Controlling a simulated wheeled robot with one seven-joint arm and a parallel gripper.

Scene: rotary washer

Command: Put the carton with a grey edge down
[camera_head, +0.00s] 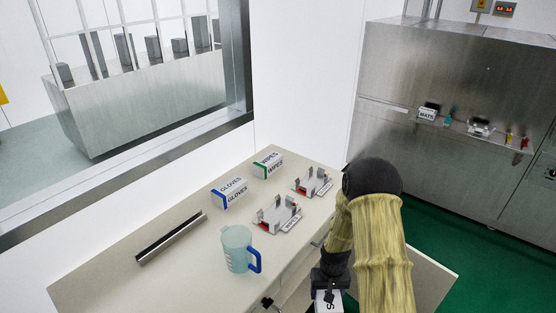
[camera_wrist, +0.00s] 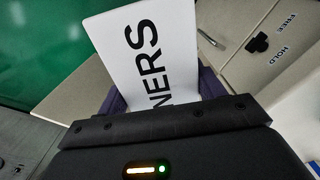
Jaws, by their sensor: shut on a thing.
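A white carton lettered "NERS" (camera_wrist: 150,50) is held in my gripper (camera_wrist: 160,95) in the wrist view, with the start of its word out of sight. Dark finger pads press on both sides of it. In the head view my gripper (camera_head: 328,283) is at the bottom, in front of the table's near edge. A small white part of the carton lettered "S" (camera_head: 328,301) shows below it, cut by the picture's edge. I cannot make out a grey edge on it. My arm hides part of the area beside the gripper.
On the table (camera_head: 105,282) stand a blue-edged GLOVES carton (camera_head: 229,192), a green-edged WIPES carton (camera_head: 267,164), a jug (camera_head: 237,250) and two small fixtures. A dark bar (camera_head: 170,238) lies at left. The wrist view shows a FREE/HOLD lever (camera_wrist: 257,43).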

